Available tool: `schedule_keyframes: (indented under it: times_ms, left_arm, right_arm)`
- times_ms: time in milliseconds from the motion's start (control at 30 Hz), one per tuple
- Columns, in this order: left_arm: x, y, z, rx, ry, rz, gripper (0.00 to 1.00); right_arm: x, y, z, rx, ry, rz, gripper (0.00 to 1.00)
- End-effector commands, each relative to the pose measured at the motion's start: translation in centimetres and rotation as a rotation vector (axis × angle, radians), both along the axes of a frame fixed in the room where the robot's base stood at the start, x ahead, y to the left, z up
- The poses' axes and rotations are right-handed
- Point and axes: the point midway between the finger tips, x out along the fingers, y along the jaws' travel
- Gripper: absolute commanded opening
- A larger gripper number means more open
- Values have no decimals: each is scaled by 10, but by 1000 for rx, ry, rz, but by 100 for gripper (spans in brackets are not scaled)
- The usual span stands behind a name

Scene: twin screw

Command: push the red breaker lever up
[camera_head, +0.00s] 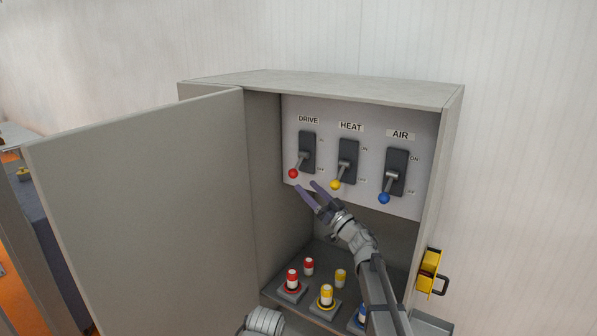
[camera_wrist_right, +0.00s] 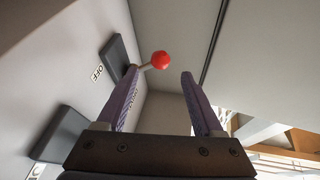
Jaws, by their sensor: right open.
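The red breaker lever (camera_head: 293,173) is under the DRIVE label and points down toward OFF, with a red ball at its tip. My right gripper (camera_head: 307,187) is open and empty, just below and slightly right of the red ball. In the right wrist view the gripper (camera_wrist_right: 160,75) looks apart from the ball, though the left fingertip overlaps the lever's stem. My left gripper is not in view.
The yellow HEAT lever (camera_head: 336,184) and blue AIR lever (camera_head: 384,197) also point down, to the right. The open cabinet door (camera_head: 150,200) stands at left. Below are several red, yellow and blue capped pieces, including a yellow one (camera_head: 326,297).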

Motion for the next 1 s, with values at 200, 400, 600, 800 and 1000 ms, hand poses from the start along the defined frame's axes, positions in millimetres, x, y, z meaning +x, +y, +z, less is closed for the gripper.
schedule_keyframes:
  times_ms: [200,400,600,800,1000]
  left_arm:
    - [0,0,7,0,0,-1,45]
    - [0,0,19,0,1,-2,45]
    - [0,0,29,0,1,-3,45]
    - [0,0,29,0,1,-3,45]
    - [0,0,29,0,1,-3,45]
  right_arm:
    - [12,9,7,1,-1,0,68]
    - [33,25,19,2,0,-1,68]
    - [53,42,29,1,0,-2,68]
    - [56,46,30,1,0,-3,68]
    - [56,45,29,1,0,-3,61]
